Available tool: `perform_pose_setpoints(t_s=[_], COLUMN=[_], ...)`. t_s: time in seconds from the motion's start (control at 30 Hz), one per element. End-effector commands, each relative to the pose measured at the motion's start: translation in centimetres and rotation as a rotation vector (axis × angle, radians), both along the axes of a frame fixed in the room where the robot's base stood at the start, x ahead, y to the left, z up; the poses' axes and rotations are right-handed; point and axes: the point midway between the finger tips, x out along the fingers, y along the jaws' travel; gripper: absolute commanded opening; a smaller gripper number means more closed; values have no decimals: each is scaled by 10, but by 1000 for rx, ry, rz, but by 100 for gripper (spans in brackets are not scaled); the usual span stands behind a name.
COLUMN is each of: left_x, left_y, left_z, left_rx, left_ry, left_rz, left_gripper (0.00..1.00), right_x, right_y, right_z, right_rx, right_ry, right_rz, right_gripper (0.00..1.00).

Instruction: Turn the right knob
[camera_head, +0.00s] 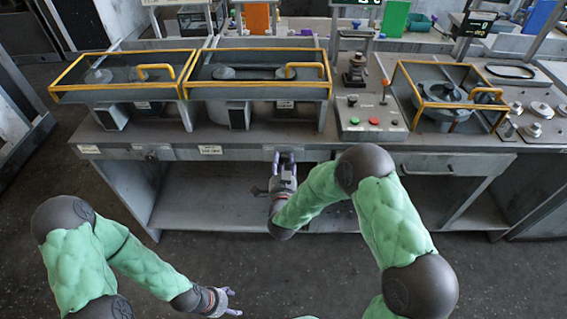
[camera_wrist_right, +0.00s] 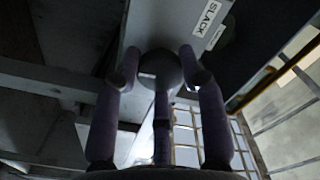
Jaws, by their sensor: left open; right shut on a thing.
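The right knob (camera_wrist_right: 160,68) is a round dark grey knob on the bench's front face, below a white label reading SLACK (camera_wrist_right: 208,18). My right gripper (camera_wrist_right: 161,84) has its purple fingers on both sides of the knob and is shut on it. In the head view my right gripper (camera_head: 285,160) is at the bench's front edge, and the knob is hidden behind it or too small to tell. My left gripper (camera_head: 228,302) is open and empty, low over the floor and well away from the bench.
The workbench (camera_head: 240,153) carries two yellow-framed covers on the left (camera_head: 120,72) and one on the right (camera_head: 450,98). A control panel (camera_head: 368,128) with red and green buttons lies between them. A lower shelf (camera_head: 210,200) is under the bench. The floor in front is clear.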

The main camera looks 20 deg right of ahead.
Motion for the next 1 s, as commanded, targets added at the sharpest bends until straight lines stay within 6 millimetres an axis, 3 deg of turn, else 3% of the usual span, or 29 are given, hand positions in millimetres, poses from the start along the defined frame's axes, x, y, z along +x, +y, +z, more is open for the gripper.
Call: perform_pose_setpoints(t_s=[0.2,0.23,0.3,0.7,0.87,1.0], left_x=[0,0,0,0,0,0], left_y=[0,0,0,0,0,0], left_z=[0,0,0,0,0,0], left_rx=[0,0,0,0,0,0], left_ry=[0,0,0,0,0,0], left_rz=[0,0,0,0,0,0], left_gripper=[65,65,65,65,65,65], right_x=[-2,-2,-2,-4,-23,-50], right_y=[2,2,2,2,8,16], right_z=[-5,-5,-4,-1,-1,-1], right_rx=[-1,-1,-1,-2,-3,-2], right_ry=[12,13,12,4,5,6], right_rz=[5,6,5,2,5,6], right_gripper=[8,50,65,65,65,65])
